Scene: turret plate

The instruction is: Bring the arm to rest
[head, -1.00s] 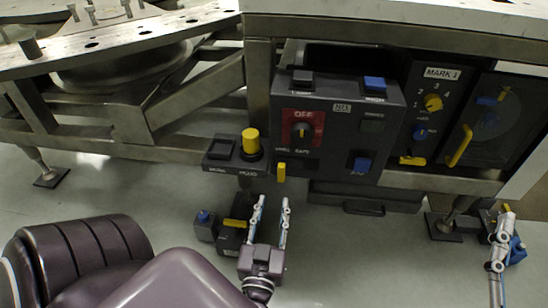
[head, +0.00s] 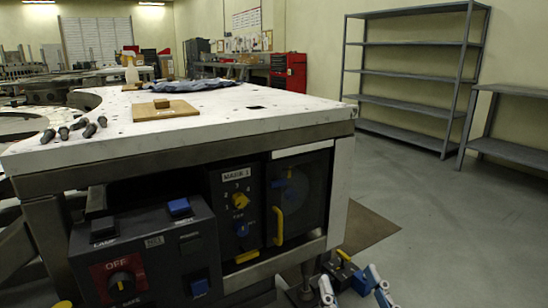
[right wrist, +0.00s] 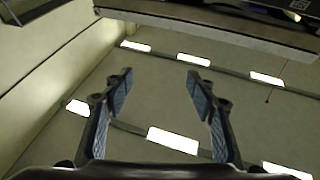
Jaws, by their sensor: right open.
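My right gripper (head: 354,289) shows at the bottom edge of the head view, low in front of the workbench and right of its control panels. Its two pale fingers are apart with nothing between them. In the right wrist view the same gripper (right wrist: 160,95) has its two blue-padded fingers spread, with only the ceiling and its lights behind them. My left gripper is not in the head view. The workbench (head: 235,125) has a white top and a metal frame. The control box (head: 150,258) with the red OFF plate is on its front, at the lower left.
The MARK 1 panel (head: 238,205) and a round-windowed door with a yellow handle (head: 278,226) are right of the box. Bolts (head: 82,128) and a wooden block on a board (head: 165,109) lie on the bench. Shelving (head: 415,100) stands behind. The floor at right is clear.

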